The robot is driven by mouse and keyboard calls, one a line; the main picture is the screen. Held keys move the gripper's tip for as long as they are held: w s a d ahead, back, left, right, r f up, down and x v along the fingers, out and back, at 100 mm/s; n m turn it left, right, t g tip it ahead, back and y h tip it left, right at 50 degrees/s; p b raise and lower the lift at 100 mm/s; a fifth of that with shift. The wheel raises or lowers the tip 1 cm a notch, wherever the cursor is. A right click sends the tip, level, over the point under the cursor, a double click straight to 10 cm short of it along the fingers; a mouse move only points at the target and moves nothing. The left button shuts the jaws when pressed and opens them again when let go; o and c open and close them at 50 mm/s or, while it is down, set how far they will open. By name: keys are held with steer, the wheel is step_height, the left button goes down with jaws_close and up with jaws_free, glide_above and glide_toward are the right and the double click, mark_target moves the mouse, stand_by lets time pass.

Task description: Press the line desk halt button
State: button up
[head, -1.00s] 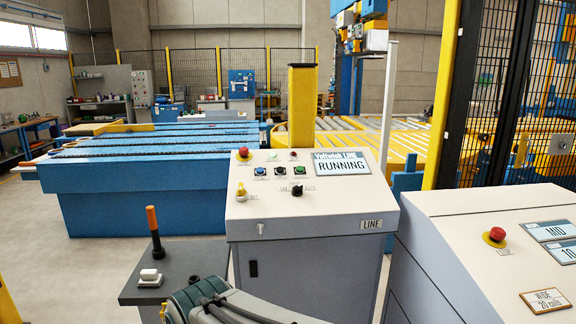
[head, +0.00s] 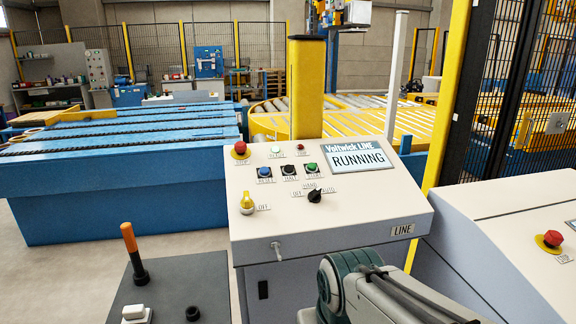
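The line desk (head: 335,225) stands in the middle of the head view, with a sloped cream panel and a "LINE" plate. The halt button (head: 288,169) is a small black button on a dark square, with a label that seems to read HALT. It sits between a blue button (head: 265,171) and a green button (head: 311,167). Nothing covers it. The desk's display (head: 357,160) reads "Voltwick LINE RUNNING". Part of my arm shows at the bottom, in front of the desk; my gripper is out of view.
A red stop mushroom (head: 240,150), a yellow switch (head: 247,203) and a black selector (head: 315,196) share the panel. A grey pedestal with an orange-handled lever (head: 131,248) stands left. Another desk (head: 500,220) with a red mushroom (head: 552,239) stands right.

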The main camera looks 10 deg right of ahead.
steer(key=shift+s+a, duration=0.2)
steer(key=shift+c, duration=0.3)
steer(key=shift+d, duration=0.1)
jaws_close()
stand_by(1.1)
